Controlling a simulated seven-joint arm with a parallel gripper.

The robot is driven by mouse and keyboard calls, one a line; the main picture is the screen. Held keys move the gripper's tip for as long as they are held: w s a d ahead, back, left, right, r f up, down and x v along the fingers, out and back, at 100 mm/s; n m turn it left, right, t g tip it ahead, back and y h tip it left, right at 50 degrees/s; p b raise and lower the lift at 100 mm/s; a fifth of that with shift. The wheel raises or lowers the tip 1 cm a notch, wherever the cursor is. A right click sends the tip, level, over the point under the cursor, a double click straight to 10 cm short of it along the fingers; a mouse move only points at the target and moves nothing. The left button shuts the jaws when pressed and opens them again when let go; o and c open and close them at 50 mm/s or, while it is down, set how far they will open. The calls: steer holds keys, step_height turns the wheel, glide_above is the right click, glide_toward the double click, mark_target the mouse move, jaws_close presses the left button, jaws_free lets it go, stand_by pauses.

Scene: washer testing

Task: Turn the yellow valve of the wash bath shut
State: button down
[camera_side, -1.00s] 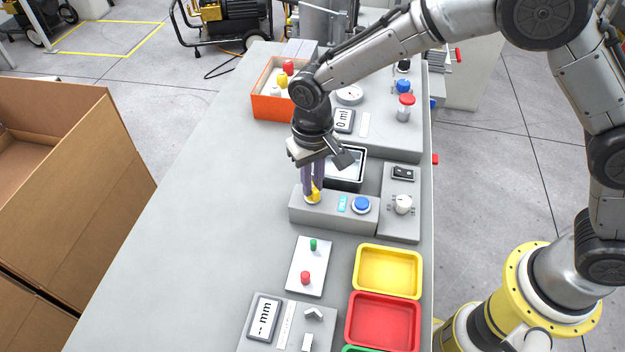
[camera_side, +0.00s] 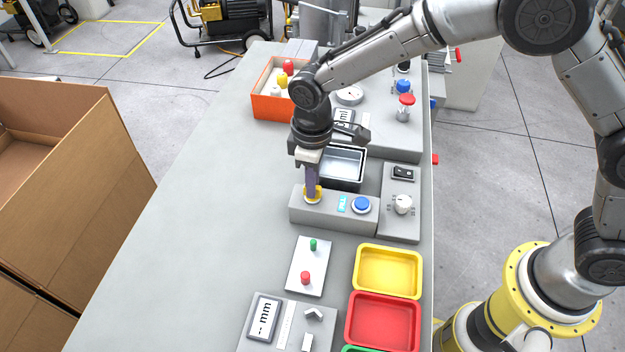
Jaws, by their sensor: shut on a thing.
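The yellow valve (camera_side: 313,198) sits on the left part of the grey front panel of the wash bath (camera_side: 344,166). Only its lower yellow edge shows; my fingers hide the rest. My gripper (camera_side: 312,192) points down from above with its purple fingers shut on the valve. The bath is a dark-rimmed metal basin just behind the panel. A blue button (camera_side: 362,204) and a small cyan display (camera_side: 342,203) are to the right of the valve on the same panel.
A white knob (camera_side: 403,204) and a black switch (camera_side: 403,172) stand on the box at right. A small plate (camera_side: 308,268) with green and red pegs lies in front. Yellow (camera_side: 388,270) and red (camera_side: 383,321) trays are at front right. The table's left is clear.

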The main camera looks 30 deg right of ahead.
steer(key=shift+r+n, duration=0.15)
steer(key=shift+n, duration=0.15)
stand_by(0.4)
steer(key=c, duration=0.9)
jaws_free()
steer(key=shift+o, duration=0.2)
step_height(320, 180, up, 14)
